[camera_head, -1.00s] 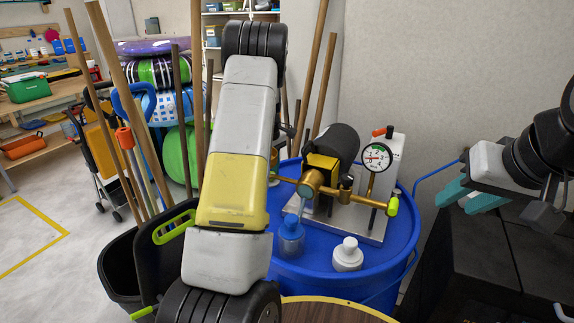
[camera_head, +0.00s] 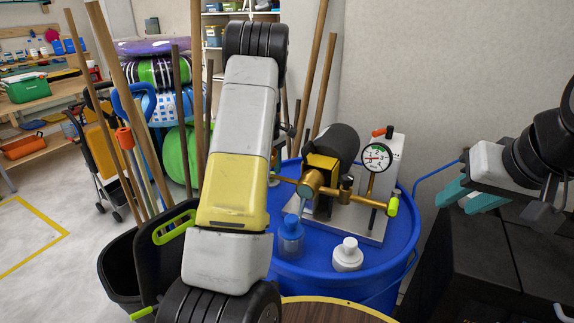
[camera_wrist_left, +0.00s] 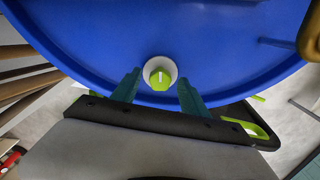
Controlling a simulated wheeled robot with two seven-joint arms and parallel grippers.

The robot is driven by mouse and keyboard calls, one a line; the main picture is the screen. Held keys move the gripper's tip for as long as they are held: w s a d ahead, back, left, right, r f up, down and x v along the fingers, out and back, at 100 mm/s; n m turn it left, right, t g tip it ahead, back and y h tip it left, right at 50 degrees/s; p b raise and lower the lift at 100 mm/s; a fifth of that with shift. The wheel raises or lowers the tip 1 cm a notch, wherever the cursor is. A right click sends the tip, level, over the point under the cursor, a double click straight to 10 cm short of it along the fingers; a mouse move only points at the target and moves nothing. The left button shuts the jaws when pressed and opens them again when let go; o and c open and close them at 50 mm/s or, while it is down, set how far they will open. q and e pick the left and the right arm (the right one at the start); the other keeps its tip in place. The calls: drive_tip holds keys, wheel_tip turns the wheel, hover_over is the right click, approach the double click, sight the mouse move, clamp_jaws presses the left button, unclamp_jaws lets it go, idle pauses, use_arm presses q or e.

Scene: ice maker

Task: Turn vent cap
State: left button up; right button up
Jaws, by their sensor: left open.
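The vent cap (camera_wrist_left: 160,76) shows in the left wrist view as a lime-green knob with a pale line, set in a white ring on the blue drum lid (camera_wrist_left: 90,55). My left gripper (camera_wrist_left: 159,79) is open, with its two teal fingers apart, one to each side of the cap. I cannot tell whether they touch it. In the head view my left arm hides the cap and the left gripper. My right gripper (camera_head: 462,202) is at the right, with its two teal fingers apart and nothing between them, away from the drum.
The blue drum (camera_head: 384,265) carries a pump with brass pipes (camera_head: 345,193), a gauge (camera_head: 377,157), a blue bottle (camera_head: 290,240) and a white bottle (camera_head: 347,257). A black bin (camera_head: 120,265) with wooden poles stands left. Black boxes (camera_head: 480,265) stand at right.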

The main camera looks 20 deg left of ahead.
use_arm(q)
wheel_tip(320, 180, up, 8)
drive_tip(key=shift+f, duration=0.1)
idle(0.4)
drive_tip(key=shift+a, duration=0.1)
